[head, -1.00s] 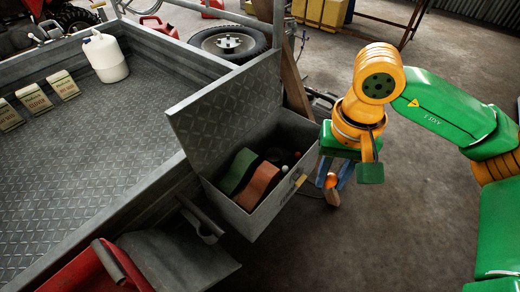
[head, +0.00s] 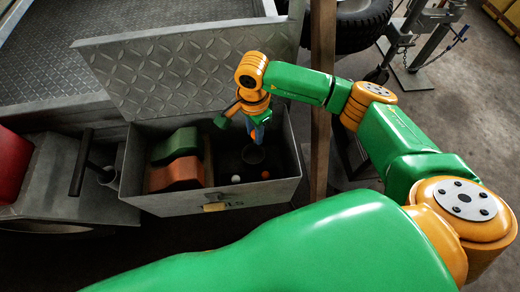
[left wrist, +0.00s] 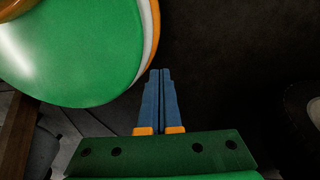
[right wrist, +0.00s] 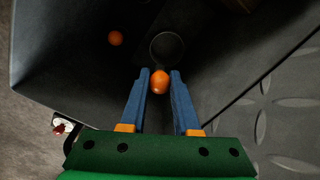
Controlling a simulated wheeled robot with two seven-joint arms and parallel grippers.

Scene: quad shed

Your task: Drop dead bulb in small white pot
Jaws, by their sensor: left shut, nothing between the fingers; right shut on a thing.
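My right gripper (head: 257,133) reaches down into the open metal box (head: 225,200). In the right wrist view, its blue fingers (right wrist: 159,75) are shut on a small orange rounded bulb (right wrist: 159,84). A small round pot (right wrist: 167,47) lies just beyond the bulb in that view; it looks dark rather than white. The pot also shows in the head view (head: 253,154) on the dark box floor, right below the gripper. Whether the bulb is over its opening I cannot tell. My left gripper (left wrist: 160,73) is shut and empty in the left wrist view, away from the box.
On the box floor lie a white ball (head: 235,179) and another orange ball (head: 265,175). A green block (head: 175,146) and a red-brown block (head: 175,174) fill the box's left side. The raised tread-plate lid (head: 185,75) stands behind; a post (head: 322,100) stands right.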

